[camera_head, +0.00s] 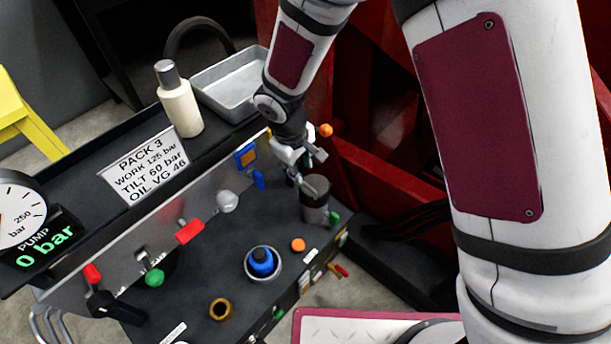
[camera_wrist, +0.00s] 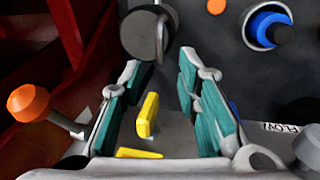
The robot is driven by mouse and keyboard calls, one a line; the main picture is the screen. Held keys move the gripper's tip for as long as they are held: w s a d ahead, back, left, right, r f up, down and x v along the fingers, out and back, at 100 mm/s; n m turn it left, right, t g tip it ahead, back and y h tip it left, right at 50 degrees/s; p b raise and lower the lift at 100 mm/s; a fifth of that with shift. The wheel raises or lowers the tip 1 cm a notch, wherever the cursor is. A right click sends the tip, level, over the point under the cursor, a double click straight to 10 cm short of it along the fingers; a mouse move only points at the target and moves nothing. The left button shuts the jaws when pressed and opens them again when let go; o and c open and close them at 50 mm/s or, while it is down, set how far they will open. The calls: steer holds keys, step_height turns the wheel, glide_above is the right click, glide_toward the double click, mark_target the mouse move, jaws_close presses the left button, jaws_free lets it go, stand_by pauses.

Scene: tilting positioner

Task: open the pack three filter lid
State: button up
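The dark grey filter canister (camera_head: 315,212) stands upright at the right end of the pack's deck. Its round grey lid (camera_wrist: 138,34) shows at the top of the wrist view, with a thin upright piece at its right edge. The lid appears seated, though my gripper partly overlaps it in the head view. My gripper (camera_head: 312,168) is just above and behind the canister. In the wrist view my gripper (camera_wrist: 163,72) is open, its teal-padded fingers apart and empty, with the lid beyond the tips. I cannot tell whether a fingertip touches it.
A yellow lever (camera_wrist: 148,115) shows between my fingers, lower down. An orange knob (camera_head: 326,130) is beside my gripper. A blue cap (camera_head: 261,260), an orange button (camera_head: 298,245) and a red handle (camera_head: 190,231) are on the pack. A bottle (camera_head: 179,100) and a tray (camera_head: 228,82) stand behind.

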mark_target(306, 184)
steer(key=f, duration=0.4)
steer(key=w+d+f+b, duration=0.1)
steer(key=f, duration=0.2)
jaws_close()
steer(key=shift+w, duration=0.1)
